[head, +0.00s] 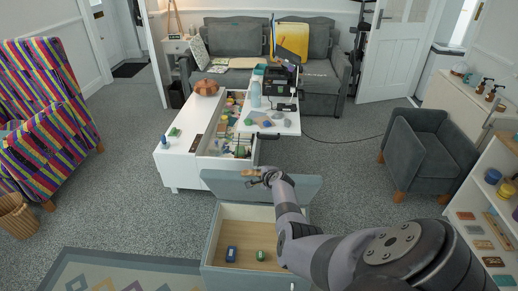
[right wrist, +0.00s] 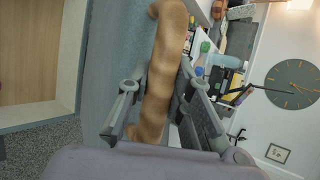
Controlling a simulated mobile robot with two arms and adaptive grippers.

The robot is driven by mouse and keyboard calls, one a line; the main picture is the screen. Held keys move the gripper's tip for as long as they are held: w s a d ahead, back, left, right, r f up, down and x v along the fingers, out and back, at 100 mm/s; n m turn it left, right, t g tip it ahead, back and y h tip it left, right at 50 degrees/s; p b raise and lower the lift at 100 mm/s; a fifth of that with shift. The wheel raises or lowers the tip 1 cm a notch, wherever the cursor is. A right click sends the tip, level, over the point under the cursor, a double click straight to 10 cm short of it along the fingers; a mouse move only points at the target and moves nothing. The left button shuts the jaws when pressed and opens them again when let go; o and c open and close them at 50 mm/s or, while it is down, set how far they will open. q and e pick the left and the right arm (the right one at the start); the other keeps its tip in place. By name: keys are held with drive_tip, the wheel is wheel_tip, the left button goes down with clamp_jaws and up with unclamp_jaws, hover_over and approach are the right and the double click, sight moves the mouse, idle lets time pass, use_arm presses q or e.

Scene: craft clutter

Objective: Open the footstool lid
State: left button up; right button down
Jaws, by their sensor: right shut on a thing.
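The footstool (head: 228,280) is a grey-blue box at the bottom middle of the head view. Its lid (head: 222,186) is raised at the far side, so the pale wooden inside shows. A blue toy car (head: 231,254) and a green toy car (head: 261,256) are inside. My left gripper is not in view.
A white table (head: 178,160) with an open, cluttered drawer and craft items stands behind the footstool. A grey armchair (head: 428,150) and shelves (head: 480,205) are at right, a striped armchair (head: 45,110) at left.

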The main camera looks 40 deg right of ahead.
drive_tip(key=c, duration=1.6)
unclamp_jaws()
drive_tip(key=shift+r, duration=0.15)
drive_tip(key=shift+o, duration=0.2)
drive_tip(key=shift+s+a+r, duration=0.35)
drive_tip(key=shift+s, duration=0.2)
drive_tip(key=v, duration=1)
drive_tip(key=shift+s, duration=0.25)
drive_tip(key=shift+d+r, duration=0.1)
drive_tip(key=shift+r, duration=0.05)
